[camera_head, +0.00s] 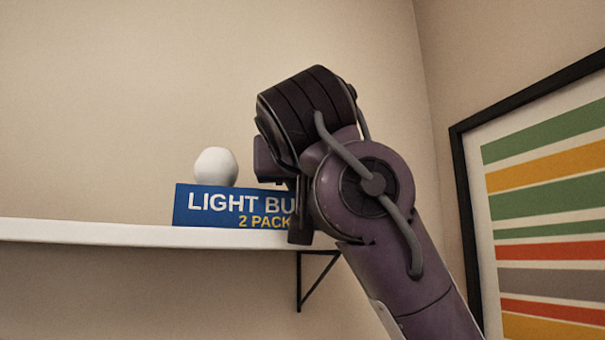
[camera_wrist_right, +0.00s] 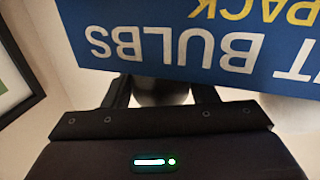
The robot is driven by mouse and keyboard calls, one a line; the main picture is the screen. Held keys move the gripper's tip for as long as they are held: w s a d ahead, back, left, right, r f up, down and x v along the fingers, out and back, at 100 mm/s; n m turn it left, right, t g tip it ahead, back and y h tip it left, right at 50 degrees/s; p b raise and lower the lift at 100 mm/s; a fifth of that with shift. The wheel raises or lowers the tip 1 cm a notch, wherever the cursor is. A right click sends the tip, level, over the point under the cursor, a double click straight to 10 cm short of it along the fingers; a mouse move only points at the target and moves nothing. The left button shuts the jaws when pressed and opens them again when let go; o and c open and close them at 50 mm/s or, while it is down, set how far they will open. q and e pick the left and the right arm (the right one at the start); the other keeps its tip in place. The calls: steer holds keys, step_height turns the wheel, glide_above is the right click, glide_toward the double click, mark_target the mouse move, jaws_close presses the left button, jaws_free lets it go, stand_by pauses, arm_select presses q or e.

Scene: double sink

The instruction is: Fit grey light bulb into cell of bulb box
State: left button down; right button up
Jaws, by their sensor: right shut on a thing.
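The blue bulb box (camera_head: 235,205), lettered "LIGHT BU… 2 PACK", stands on a white shelf; my right arm covers its right end. A white bulb (camera_head: 216,167) sticks up from the box's left part. In the right wrist view the box (camera_wrist_right: 200,45) fills the top, its lettering upside down. My right gripper (camera_wrist_right: 160,97) is shut on the grey light bulb (camera_wrist_right: 162,86), which shows dark and only in part between the fingers, close to the box. The bulb's far end and the box's right cell are hidden. My left gripper is out of view.
The white shelf (camera_head: 90,232) is clear to the left of the box. A black bracket (camera_head: 299,285) holds it from below. A framed striped picture (camera_head: 545,200) hangs on the right wall.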

steer(key=shift+f, duration=0.4)
steer(key=o, duration=0.8)
steer(key=shift+r, duration=0.1)
steer(key=shift+o, duration=0.2)
steer(key=shift+s+b, duration=0.1)
steer(key=shift+b, duration=0.2)
steer(key=shift+s, duration=0.35)
steer(key=s+b, duration=0.3)
steer(key=s, duration=0.4)
